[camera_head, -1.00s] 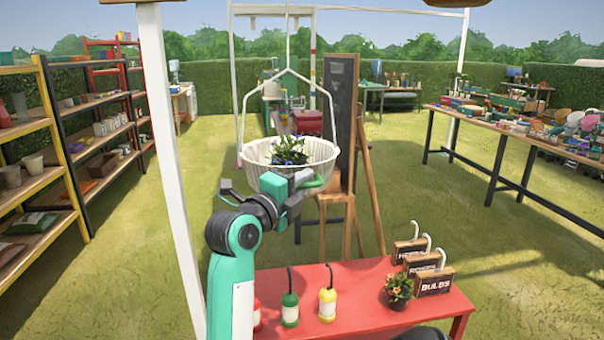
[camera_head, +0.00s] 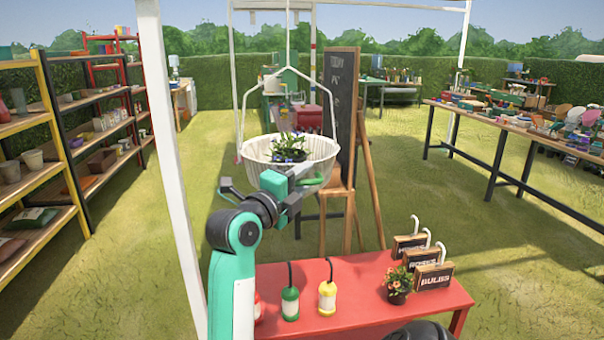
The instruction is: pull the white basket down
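The white basket (camera_head: 322,154) hangs upright in the middle on a thin white frame and line, with a leafy plant with bluish flowers (camera_head: 290,147) inside. A small green curved piece (camera_head: 313,181) shows beside the gripper, below the rim.
A red table (camera_head: 350,290) stands in front with green and yellow lanterns, a potted plant (camera_head: 398,282) and sign crates (camera_head: 433,277). A white post (camera_head: 172,160) is at left. A chalkboard (camera_head: 342,110) stands right behind the basket. Open grass lies beyond.

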